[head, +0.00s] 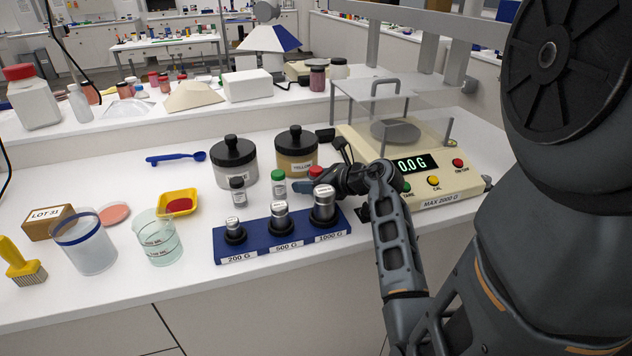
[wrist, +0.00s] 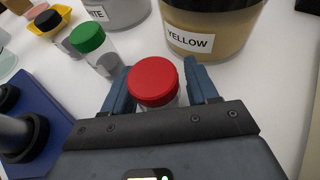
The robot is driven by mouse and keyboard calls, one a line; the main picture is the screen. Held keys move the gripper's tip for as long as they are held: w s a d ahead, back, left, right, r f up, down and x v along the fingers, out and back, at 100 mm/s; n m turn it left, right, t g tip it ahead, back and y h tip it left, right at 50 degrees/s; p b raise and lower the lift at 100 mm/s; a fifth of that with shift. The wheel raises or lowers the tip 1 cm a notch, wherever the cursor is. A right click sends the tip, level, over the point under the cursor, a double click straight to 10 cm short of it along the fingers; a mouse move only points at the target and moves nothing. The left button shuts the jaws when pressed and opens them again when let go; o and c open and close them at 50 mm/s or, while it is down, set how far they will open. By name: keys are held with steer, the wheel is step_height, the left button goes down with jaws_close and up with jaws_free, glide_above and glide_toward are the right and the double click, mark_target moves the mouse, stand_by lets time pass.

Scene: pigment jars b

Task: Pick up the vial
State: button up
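A small clear vial with a red cap (wrist: 154,82) stands between the two fingers of my gripper (wrist: 159,68) in the wrist view. The fingers are apart, one on each side, with a gap at the right finger. The left finger is close to the cap; contact is unclear. The vial's lower body is hidden. In the head view its red cap (head: 317,172) shows beside my gripper (head: 326,182), which hides part of it. A green-capped vial (head: 278,187) and a black-capped vial (head: 238,191) stand to its left.
A blue block (head: 262,252) with three metal weights stands in front. The white jar (head: 233,160) and yellow jar (head: 296,156) stand behind the vials. A balance (head: 440,182) reading 0.0 G is on the right. A beaker (head: 157,240) stands at left.

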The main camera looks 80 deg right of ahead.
steer(key=c, duration=0.9)
steer(key=shift+o, duration=0.2)
steer(key=shift+r, duration=5)
